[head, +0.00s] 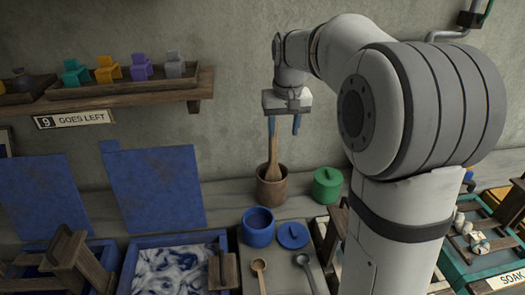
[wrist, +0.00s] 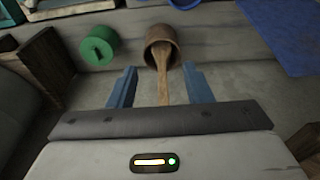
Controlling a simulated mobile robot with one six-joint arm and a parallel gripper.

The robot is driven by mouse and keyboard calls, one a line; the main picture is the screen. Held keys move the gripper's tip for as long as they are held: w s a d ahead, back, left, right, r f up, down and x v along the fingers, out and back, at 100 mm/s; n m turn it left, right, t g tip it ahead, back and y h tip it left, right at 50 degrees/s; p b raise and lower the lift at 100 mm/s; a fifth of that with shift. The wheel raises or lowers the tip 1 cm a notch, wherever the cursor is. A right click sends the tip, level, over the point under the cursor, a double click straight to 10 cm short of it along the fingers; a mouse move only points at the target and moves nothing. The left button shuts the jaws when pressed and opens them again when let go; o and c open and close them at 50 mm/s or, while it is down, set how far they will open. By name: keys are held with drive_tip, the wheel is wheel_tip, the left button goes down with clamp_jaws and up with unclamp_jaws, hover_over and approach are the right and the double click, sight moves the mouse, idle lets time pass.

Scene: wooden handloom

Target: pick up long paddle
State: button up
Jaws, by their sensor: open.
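A long wooden paddle (head: 272,154) stands in a brown wooden cup (head: 271,191) on the counter against the wall. My gripper (head: 283,126) is above the cup, pointing down, with its two blue fingers apart. In the head view the paddle's upper end shows between and just behind the fingers. In the wrist view the paddle (wrist: 163,81) rises from the cup (wrist: 171,41) and lies between my open fingers (wrist: 160,85), touching neither. Its near end is hidden by the gripper body.
A green lidded jar (head: 327,186) stands right of the cup. A blue pot (head: 258,227) and a blue lid (head: 292,235) are in front, with two spoons (head: 259,268). A shelf (head: 120,96) with colored pieces is on the wall at left. Blue trays (head: 130,270) stand at front left.

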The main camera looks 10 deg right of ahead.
drive_tip(key=w+p, duration=0.2)
drive_tip(key=w, duration=1)
drive_tip(key=shift+w+a, duration=0.1)
drive_tip(key=shift+a, duration=0.05)
drive_tip(key=f, duration=0.3)
drive_tip(key=f+p, duration=0.1)
drive_tip(key=f, duration=0.1)
drive_tip(key=shift+w+d+f, duration=0.2)
drive_tip(key=shift+d, duration=0.15)
drive_tip(key=shift+w+f, duration=0.1)
drive_tip(key=shift+f, duration=0.55)
drive_tip(key=shift+c, duration=0.4)
clamp_jaws()
